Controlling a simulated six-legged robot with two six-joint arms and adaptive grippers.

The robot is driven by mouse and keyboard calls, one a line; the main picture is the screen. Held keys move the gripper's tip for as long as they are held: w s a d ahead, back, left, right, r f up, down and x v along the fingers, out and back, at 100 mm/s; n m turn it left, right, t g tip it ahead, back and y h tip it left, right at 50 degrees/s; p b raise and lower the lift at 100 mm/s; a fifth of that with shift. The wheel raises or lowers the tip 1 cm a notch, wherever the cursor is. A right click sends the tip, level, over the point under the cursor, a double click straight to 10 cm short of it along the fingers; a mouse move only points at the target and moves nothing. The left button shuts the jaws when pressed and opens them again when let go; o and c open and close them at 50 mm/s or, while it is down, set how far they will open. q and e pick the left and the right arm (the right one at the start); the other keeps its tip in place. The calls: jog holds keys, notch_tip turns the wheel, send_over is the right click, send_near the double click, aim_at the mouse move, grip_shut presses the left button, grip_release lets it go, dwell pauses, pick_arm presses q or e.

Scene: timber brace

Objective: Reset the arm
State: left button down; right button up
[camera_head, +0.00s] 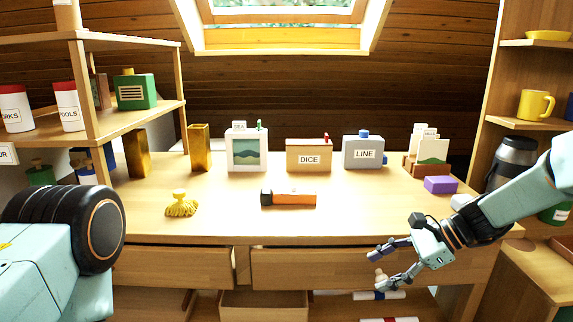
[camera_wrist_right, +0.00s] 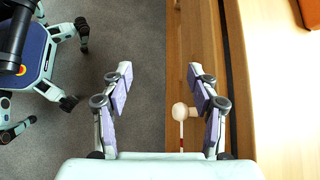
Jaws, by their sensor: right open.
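My right gripper (camera_head: 378,268) is open in front of the desk's front edge, at the right drawer. It also shows in the right wrist view (camera_wrist_right: 160,82), with its two fingers spread wide and nothing between them but the grey floor and wooden drawer front. A round pale knob (camera_wrist_right: 180,111) shows beside its right finger. My left arm fills the lower left of the head view, and its gripper is out of sight.
The desk (camera_head: 230,215) holds an orange and black tool (camera_head: 288,198), a yellow tasselled item (camera_head: 181,205), a DICE box (camera_head: 309,156), a LINE box (camera_head: 362,152) and a purple block (camera_head: 440,185). The lower drawer (camera_head: 262,304) stands out. Shelves flank both sides.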

jog(key=s+d+f+n+h+p, duration=0.1)
jog(key=s+d+f+n+h, duration=0.3)
jog(key=s+f, duration=0.4)
jog(key=s+d+f+n+h+p, duration=0.1)
jog(key=s+d+f+n+h, duration=0.35)
jog(key=f, duration=0.55)
jog(key=s+a+n+g+p, duration=0.1)
jog(key=s+a+n, duration=0.2)
jog(key=s, duration=1)
jog(key=s+a+n+g+h+p, duration=0.1)
jog(key=s+n, duration=0.4)
jog(key=s, duration=0.9)
jog(key=shift+s+a+f+p, duration=0.2)
jog(key=shift+a+p, duration=0.35)
jog(key=shift+a, duration=0.6)
jog(key=shift+r, duration=0.15)
